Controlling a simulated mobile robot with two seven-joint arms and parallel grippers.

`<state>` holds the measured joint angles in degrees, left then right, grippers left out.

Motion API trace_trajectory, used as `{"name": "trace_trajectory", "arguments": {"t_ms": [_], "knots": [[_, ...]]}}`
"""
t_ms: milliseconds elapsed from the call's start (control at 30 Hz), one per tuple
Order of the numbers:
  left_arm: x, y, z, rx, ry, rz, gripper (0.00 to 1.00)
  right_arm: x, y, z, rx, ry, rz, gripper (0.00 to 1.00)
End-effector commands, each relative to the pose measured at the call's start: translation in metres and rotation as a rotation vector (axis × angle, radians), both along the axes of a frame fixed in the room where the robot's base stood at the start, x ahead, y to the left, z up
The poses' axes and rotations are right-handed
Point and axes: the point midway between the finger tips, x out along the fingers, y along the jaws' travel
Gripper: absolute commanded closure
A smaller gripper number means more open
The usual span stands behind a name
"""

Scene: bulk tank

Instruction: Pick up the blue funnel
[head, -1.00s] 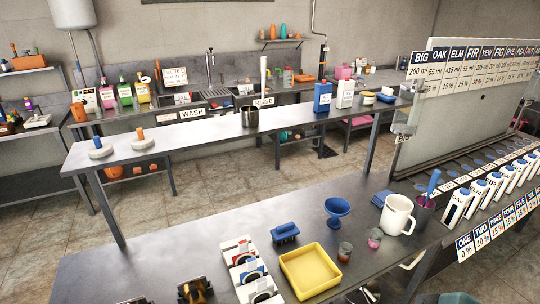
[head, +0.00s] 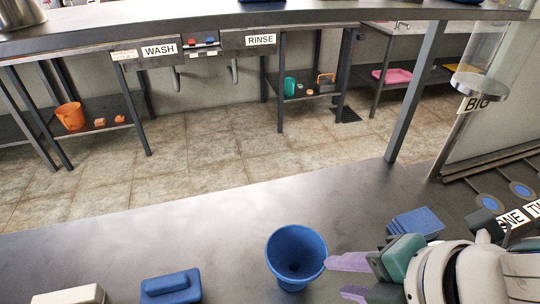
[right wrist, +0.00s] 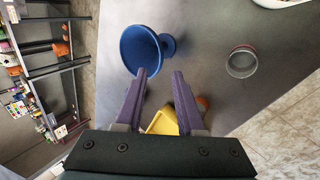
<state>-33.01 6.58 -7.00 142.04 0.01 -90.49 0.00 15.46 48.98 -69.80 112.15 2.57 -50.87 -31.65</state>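The blue funnel (head: 296,255) stands on the grey table near the bottom middle of the head view, wide mouth up. In the right wrist view the funnel (right wrist: 138,50) is just beyond the left finger's tip. My right gripper (head: 336,277) is open, with two purple fingers pointing left at the funnel from its right side. Its fingers (right wrist: 163,75) show apart in the wrist view, with the funnel not between them. I cannot tell whether the upper finger touches the funnel's rim. My left gripper is in neither view.
A blue sponge-like block (head: 170,287) lies left of the funnel, and blue folded cloths (head: 415,222) lie right, behind my gripper. The wrist view shows a small glass jar (right wrist: 241,62) and part of a yellow tray (right wrist: 163,122). The table behind the funnel is clear.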

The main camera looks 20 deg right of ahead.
Motion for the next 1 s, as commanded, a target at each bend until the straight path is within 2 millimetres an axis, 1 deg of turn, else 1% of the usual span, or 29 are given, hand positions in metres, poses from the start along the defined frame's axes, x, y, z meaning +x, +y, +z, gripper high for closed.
{"name": "trace_trajectory", "arguments": {"t_ms": [33, 200, 367, 467, 600, 700, 1000], "knots": [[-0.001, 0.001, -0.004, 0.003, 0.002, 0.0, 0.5, 0.004, 0.002, -0.008, 0.0, 0.0, 0.0, 0.62], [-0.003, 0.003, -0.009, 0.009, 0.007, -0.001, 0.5, 0.017, 0.007, -0.027, 0.0, -0.001, -0.001, 0.62], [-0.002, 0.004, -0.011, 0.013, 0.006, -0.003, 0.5, 0.024, 0.009, -0.036, 0.001, -0.001, -0.001, 0.62], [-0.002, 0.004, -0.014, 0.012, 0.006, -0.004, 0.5, 0.032, 0.013, -0.045, 0.001, -0.002, -0.002, 0.62], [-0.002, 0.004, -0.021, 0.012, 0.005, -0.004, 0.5, 0.044, 0.019, -0.062, 0.002, -0.002, -0.002, 0.62], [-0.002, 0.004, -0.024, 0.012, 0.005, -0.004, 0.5, 0.049, 0.02, -0.071, 0.001, -0.001, -0.002, 0.62], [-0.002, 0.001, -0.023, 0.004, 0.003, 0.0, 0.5, 0.051, 0.021, -0.073, 0.002, 0.0, -0.003, 0.62]]}}
